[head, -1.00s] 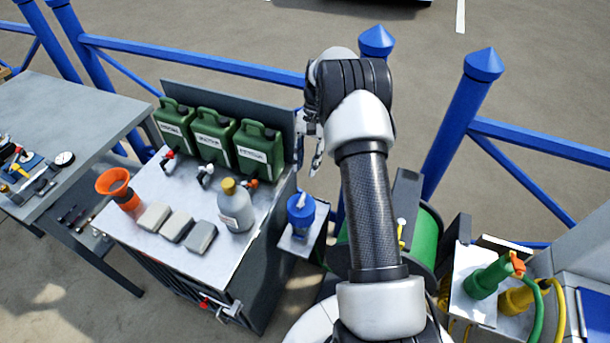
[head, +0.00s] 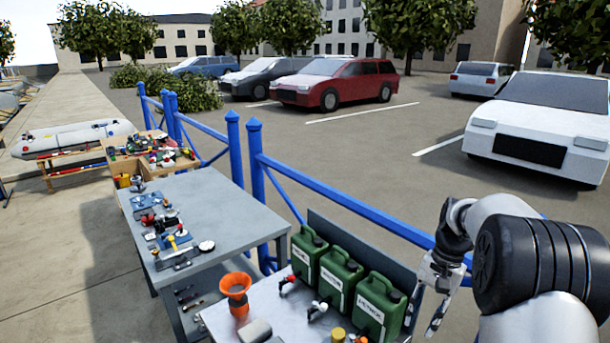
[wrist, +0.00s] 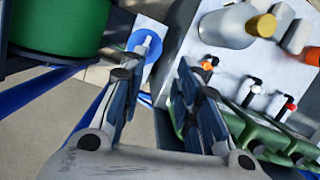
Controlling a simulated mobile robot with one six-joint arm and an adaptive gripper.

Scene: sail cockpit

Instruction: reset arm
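My gripper (head: 436,294) hangs from my raised arm at the right of the head view, beside the rightmost green can. In the wrist view my gripper (wrist: 163,88) has its two fingers apart, with nothing between them. I see no contact between the fingers and any thing.
Three green cans (head: 341,283) stand by a grey back panel (head: 405,265). An orange funnel (head: 236,290) stands on the same bench. A grey table (head: 215,205) with tools and a blue fence (head: 340,210) lie beyond. A grey bottle (wrist: 228,26) lies near the wrist view's top.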

